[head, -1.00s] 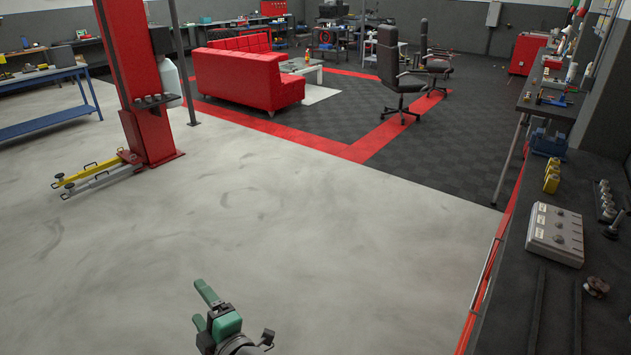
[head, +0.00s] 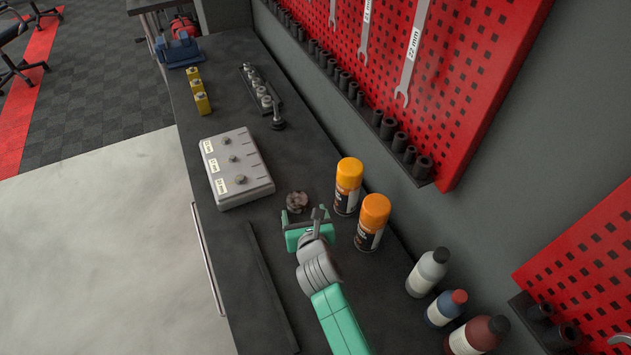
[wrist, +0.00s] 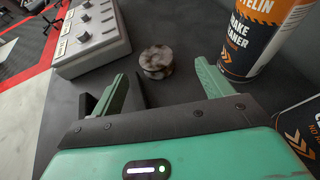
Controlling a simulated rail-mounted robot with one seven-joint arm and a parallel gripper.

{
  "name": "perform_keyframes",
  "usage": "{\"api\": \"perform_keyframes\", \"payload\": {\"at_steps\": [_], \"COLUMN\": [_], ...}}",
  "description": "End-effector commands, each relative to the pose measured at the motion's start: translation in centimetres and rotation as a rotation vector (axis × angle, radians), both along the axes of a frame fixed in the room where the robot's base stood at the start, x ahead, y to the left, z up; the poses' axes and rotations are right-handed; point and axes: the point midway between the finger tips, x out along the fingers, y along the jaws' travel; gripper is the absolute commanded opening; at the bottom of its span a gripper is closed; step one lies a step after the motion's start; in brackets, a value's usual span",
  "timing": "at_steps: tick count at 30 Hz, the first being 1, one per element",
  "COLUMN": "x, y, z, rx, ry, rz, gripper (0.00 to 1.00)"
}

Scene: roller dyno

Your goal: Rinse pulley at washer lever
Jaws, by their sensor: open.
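A small dark, brownish round pulley (head: 298,201) lies on the black workbench, just past the tip of my gripper (head: 304,216). In the wrist view the pulley (wrist: 156,62) sits ahead of the gap between my two green fingers (wrist: 160,78). The fingers are spread apart, with nothing between them. The pulley appears grimy. I cannot pick out a washer lever in either view.
Two orange-capped spray cans (head: 347,186) stand close to the right of my gripper. A grey labelled box (head: 236,168) lies left of the pulley. Several bottles (head: 428,272) stand nearer on the right. A red pegboard (head: 400,70) backs the workbench (head: 235,240).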

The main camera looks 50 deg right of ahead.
Motion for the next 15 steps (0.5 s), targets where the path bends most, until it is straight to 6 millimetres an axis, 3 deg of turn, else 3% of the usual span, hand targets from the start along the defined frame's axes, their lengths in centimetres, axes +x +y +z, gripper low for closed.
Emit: {"api": "perform_keyframes", "payload": {"at_steps": [11,15], "x": [2.4,4.5], "y": [-1.5,-2.4], "z": [-1.4,-3.0], "rx": [0.0,-0.001], "ry": [-0.003,-0.003], "rz": [0.001,0.003], "gripper": [0.79,0.79]}}
